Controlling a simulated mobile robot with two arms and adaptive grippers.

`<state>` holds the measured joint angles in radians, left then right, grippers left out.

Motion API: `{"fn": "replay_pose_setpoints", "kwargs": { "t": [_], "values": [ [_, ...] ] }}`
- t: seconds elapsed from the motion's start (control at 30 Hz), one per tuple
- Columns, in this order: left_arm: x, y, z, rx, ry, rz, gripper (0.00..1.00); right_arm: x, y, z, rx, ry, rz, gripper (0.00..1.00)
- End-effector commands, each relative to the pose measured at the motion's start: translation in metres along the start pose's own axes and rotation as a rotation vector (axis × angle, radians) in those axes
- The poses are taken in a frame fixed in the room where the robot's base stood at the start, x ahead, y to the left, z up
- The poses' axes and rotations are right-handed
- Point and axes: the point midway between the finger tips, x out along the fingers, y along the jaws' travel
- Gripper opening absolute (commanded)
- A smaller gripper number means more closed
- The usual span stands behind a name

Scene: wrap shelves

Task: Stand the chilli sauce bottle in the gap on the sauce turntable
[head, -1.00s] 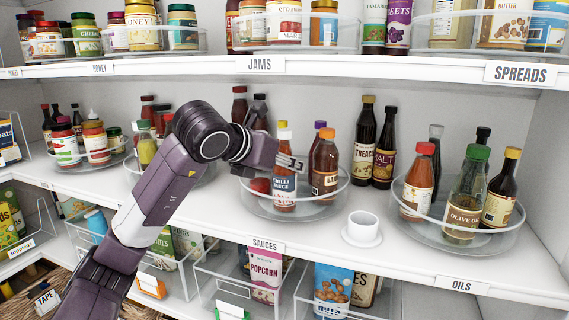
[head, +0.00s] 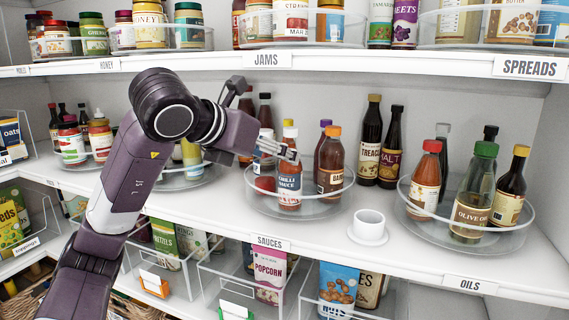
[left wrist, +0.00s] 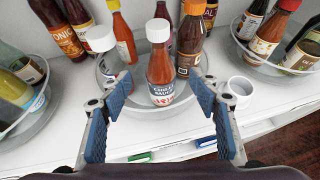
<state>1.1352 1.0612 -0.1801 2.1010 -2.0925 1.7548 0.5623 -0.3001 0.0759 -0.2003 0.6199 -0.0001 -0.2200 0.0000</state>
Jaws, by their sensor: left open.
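The chilli sauce bottle (head: 290,186), red with a white cap and a blue and white label, stands upright at the front of the clear sauce turntable (head: 303,213). In the left wrist view the chilli sauce bottle (left wrist: 161,70) is in the middle, between other bottles. My left gripper (head: 285,152) is open, beside the bottle's upper part in the head view. In the left wrist view its two blue-padded fingers (left wrist: 160,95) are spread wide, one to each side of the bottle, with clear space between pads and glass. My right gripper is not in view.
A brown bottle with an orange cap (head: 331,160) stands right of the chilli bottle; a white-capped bottle (left wrist: 102,45) stands to its left. A white cup on a saucer (head: 369,224) sits right of the turntable. The oils turntable (head: 425,228) is further right.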

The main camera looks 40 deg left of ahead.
Motion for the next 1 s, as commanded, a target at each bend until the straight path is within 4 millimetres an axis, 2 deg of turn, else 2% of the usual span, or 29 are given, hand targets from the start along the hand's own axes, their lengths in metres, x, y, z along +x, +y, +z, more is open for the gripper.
{"fn": "replay_pose_setpoints", "kwargs": {
  "t": [0.1, 0.3, 1.0],
  "values": [
    [-0.022, 0.000, 0.001, 0.000, -0.004, 0.001, 0.56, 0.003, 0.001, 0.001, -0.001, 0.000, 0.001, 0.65],
    [-0.040, 0.000, 0.000, -0.001, -0.001, 0.001, 0.56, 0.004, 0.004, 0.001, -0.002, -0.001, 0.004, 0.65],
    [-0.042, 0.000, 0.000, -0.001, 0.001, 0.000, 0.56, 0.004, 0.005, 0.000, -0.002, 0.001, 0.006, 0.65]
  ]
}}
